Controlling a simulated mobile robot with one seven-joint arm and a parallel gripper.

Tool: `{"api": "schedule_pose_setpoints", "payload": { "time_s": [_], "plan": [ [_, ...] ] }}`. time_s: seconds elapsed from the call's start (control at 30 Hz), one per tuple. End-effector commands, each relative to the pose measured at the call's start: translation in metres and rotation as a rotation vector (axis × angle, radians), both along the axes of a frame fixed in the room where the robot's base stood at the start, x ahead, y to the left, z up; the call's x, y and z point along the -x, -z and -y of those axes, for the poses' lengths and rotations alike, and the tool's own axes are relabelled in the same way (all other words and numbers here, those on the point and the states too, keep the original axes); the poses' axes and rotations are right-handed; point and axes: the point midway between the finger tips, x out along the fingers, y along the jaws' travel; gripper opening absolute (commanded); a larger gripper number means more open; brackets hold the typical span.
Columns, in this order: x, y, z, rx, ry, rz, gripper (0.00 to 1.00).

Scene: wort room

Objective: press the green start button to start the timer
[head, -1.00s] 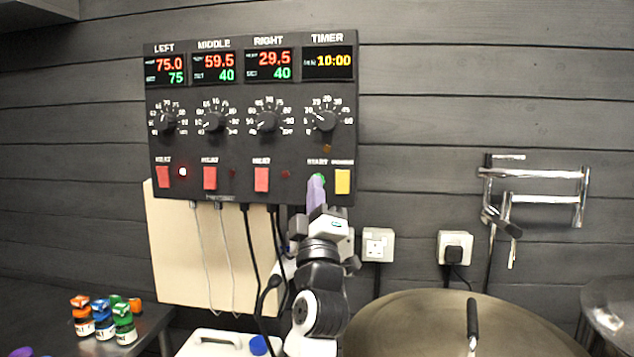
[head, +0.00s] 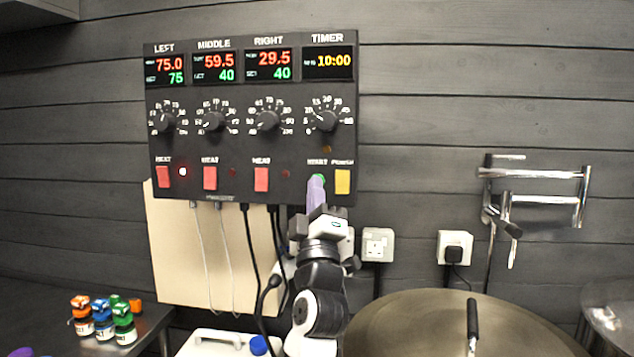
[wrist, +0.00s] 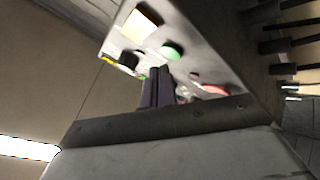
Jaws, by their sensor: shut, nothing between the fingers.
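The black control panel (head: 230,140) hangs on the wall, with the timer display (head: 328,64) reading 10:00 in yellow. The green start button (head: 320,177) is at the panel's lower right, mostly hidden behind my fingers in the head view. It shows clearly in the wrist view (wrist: 172,51). My gripper (head: 316,183) has purple fingers that are shut and empty, pointing up at the button. In the wrist view my fingertips (wrist: 157,72) appear just below the button; I cannot tell whether they touch it.
A yellow button (head: 342,181) sits directly right of the start button. A red heat switch (head: 261,179) is to the left. Cables hang below the panel. A large metal lid (head: 420,325) lies at lower right, and several small jars (head: 103,328) stand at lower left.

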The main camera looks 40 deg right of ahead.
Motion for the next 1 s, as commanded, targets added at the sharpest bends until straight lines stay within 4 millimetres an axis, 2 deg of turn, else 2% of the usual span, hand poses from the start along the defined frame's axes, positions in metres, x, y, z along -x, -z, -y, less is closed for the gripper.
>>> {"api": "schedule_pose_setpoints", "payload": {
  "time_s": [1.0],
  "plan": [
    [-0.0063,0.0003,0.0076,0.000,0.000,0.000,0.00]
  ]
}}
